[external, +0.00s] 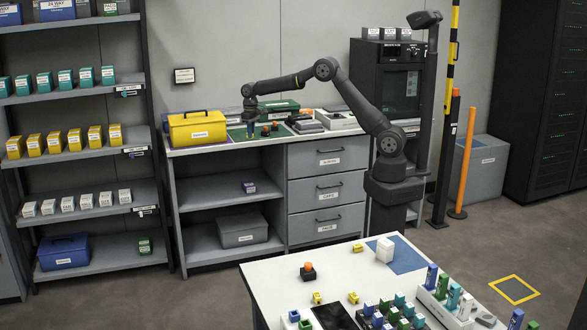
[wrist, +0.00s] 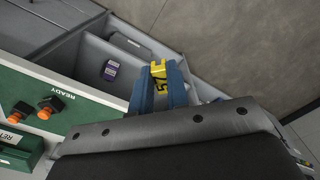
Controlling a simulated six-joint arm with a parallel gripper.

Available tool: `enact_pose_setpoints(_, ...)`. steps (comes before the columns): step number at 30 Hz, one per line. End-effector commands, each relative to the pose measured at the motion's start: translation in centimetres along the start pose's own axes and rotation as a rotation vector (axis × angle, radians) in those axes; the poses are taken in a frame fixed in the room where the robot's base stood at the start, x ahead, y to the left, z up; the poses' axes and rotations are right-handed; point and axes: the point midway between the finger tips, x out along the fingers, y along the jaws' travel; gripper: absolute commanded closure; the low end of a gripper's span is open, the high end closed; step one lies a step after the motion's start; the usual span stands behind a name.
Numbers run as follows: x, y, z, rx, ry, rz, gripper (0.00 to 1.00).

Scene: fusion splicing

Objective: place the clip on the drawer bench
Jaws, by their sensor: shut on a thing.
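The yellow clip (wrist: 158,76) with dark markings is held between the blue fingers of my gripper (wrist: 157,84), as the wrist view shows. In the external view my gripper (external: 250,130) points down over the left part of the drawer bench (external: 328,191). The clip is too small to make out there. The bench has a light top, several grey drawers and open shelves at the left. A green mat marked READY (wrist: 60,95) lies on the bench top beside my gripper. I cannot tell how high the clip is above the top.
Two orange-and-black pieces (wrist: 50,107) sit on the green mat. A yellow toolbox (external: 197,128) stands left of my gripper, with grey trays (external: 335,121) to the right. A purple box (wrist: 110,70) is on an open shelf below. A white worktable (external: 275,285) with several clips is in front.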

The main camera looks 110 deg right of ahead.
Motion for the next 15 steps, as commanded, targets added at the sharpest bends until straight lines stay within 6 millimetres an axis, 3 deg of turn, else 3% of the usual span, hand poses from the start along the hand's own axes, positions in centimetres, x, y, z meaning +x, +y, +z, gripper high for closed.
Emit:
enact_pose_setpoints(1, -0.1, 3.1, -0.1, 0.057, 0.001, 0.000, 1.00)
enact_pose_setpoints(8, -0.7, 15.7, 0.9, 0.295, 0.001, 0.000, 1.00)
enact_pose_setpoints(15, -1.3, 28.3, 4.3, 0.539, 0.001, 0.000, 1.00)
